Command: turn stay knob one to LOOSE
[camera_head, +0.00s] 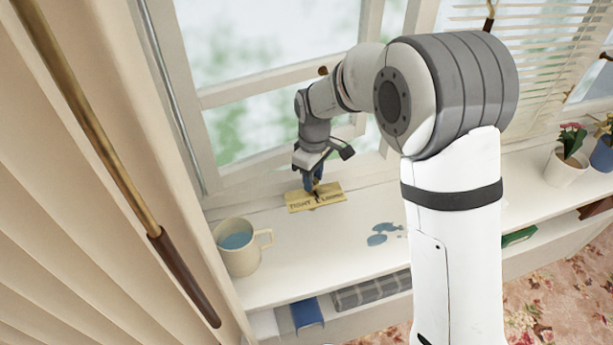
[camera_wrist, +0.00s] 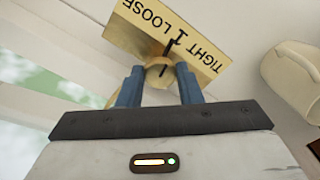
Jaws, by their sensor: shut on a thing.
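A brass plate (camera_head: 300,201) lies on the white sill, lettered TIGHT and LOOSE with a 1 between them. In the wrist view the plate (camera_wrist: 205,42) has LOOSE at the left and TIGHT at the right. A round brass knob (camera_wrist: 158,76) stands at its edge nearest my gripper. My gripper (camera_head: 315,186) points down at the plate, its two blue fingers on either side of the knob and shut on it. A dark line runs near the knob and the 1; I cannot tell exactly which word it points to. In the head view the fingers hide the knob.
Potted flowers (camera_head: 567,165) stand farther right. The window frame rises close behind the plate. Books (camera_head: 306,313) sit below the sill.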

